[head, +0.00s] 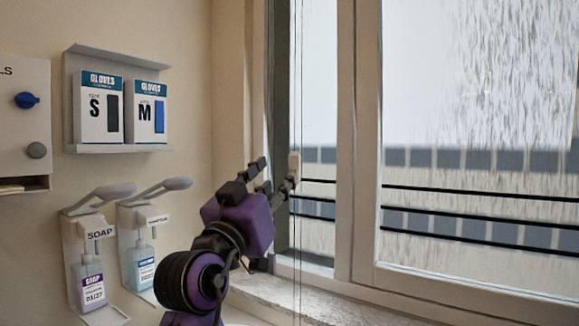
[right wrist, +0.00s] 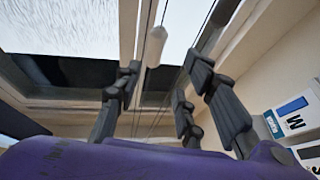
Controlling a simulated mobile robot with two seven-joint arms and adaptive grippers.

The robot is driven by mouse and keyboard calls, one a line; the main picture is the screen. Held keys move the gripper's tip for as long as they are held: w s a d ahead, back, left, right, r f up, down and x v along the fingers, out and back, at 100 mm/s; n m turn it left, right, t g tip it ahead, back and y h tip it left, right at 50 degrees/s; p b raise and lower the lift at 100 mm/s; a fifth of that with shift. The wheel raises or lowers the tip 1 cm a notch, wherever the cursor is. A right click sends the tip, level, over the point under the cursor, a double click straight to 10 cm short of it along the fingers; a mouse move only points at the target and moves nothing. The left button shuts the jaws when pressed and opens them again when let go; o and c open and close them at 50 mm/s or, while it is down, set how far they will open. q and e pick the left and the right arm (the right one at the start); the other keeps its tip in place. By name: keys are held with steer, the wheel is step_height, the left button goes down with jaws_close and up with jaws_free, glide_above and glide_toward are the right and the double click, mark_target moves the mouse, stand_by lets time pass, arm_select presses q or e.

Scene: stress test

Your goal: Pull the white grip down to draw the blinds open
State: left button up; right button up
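The white grip (head: 294,162) is a small pale piece hanging on thin cords in front of the window, near its left frame. In the right wrist view the white grip (right wrist: 156,46) shows between the lines of my open fingers, around or just beyond their tips. My right gripper (head: 275,174) is open, its dark fingers pointing up; one fingertip appears close to the grip in the head view. In the right wrist view my right gripper (right wrist: 162,70) has nothing between its fingers that I can see clasped. Whether a finger touches the grip is unclear. My left gripper is out of view.
The window frame (head: 366,140) and sill (head: 320,305) lie right of and below my gripper. On the left wall are a glove-box holder (head: 118,148), a soap dispenser (head: 88,270) and another dispenser (head: 140,255), with protruding levers near my right arm.

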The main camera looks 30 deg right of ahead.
mark_target(293, 164)
steer(key=shift+m+g, duration=0.3)
steer(key=shift+g, duration=0.1)
steer(key=x, duration=0.2)
steer(key=p+x, duration=0.1)
steer(key=x, duration=0.1)
steer(key=s+p+x, duration=0.1)
steer(key=x, duration=0.1)
steer(key=shift+w+d+r, duration=0.2)
steer(key=shift+d, duration=0.35)
steer(key=shift+w+d+r, duration=0.1)
steer(key=shift+w+d, duration=0.25)
steer(key=shift+d, duration=0.1)
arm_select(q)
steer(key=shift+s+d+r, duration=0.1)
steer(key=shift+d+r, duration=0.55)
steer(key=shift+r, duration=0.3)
